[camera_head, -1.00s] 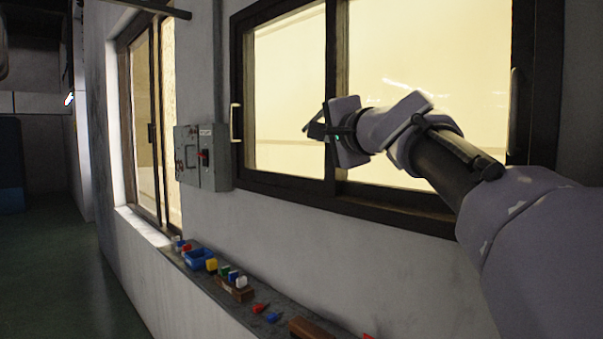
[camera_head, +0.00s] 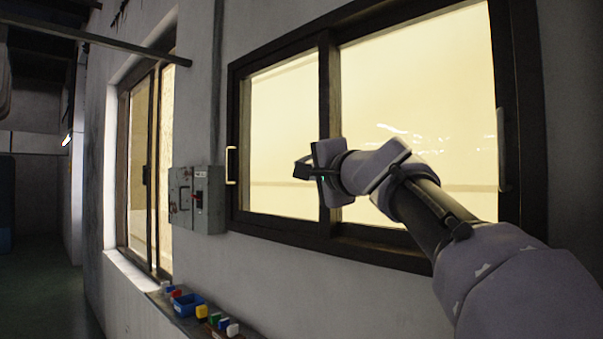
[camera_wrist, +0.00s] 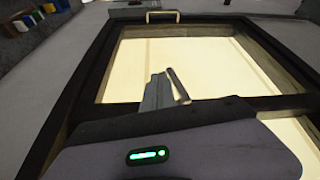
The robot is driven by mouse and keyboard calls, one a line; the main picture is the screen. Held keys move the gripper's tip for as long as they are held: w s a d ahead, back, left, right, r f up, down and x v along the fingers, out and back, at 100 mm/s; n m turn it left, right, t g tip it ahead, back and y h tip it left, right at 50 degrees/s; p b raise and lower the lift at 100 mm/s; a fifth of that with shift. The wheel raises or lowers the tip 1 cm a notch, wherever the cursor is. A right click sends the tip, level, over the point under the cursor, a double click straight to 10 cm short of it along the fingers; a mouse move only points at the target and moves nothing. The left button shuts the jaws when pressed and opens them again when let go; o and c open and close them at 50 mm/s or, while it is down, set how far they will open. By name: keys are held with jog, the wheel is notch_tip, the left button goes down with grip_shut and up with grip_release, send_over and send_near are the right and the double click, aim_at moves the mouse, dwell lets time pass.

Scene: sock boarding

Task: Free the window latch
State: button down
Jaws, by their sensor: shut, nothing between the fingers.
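The sliding window (camera_head: 236,110) has a dark frame and bright yellowish panes. A pale pull handle (camera_head: 231,165) is on the left edge of its left pane. It also shows at the top of the wrist view (camera_wrist: 162,15). A second, dim handle (camera_head: 502,150) is on the right edge. I cannot make out a separate latch. My gripper (camera_head: 303,168) is in front of the left pane near the middle upright, to the right of the pale handle and apart from it. In the wrist view my gripper (camera_wrist: 168,88) is shut and empty over the pane.
A grey switch box (camera_head: 197,200) with a red switch juts from the wall left of the window. Below, a ledge carries a blue bin (camera_head: 187,304) and several coloured blocks (camera_head: 222,323). Another window (camera_head: 150,170) stands further left. A bar (camera_head: 95,40) crosses the upper left.

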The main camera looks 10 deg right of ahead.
jog(key=b+v, duration=0.1)
jog(key=v, duration=0.6)
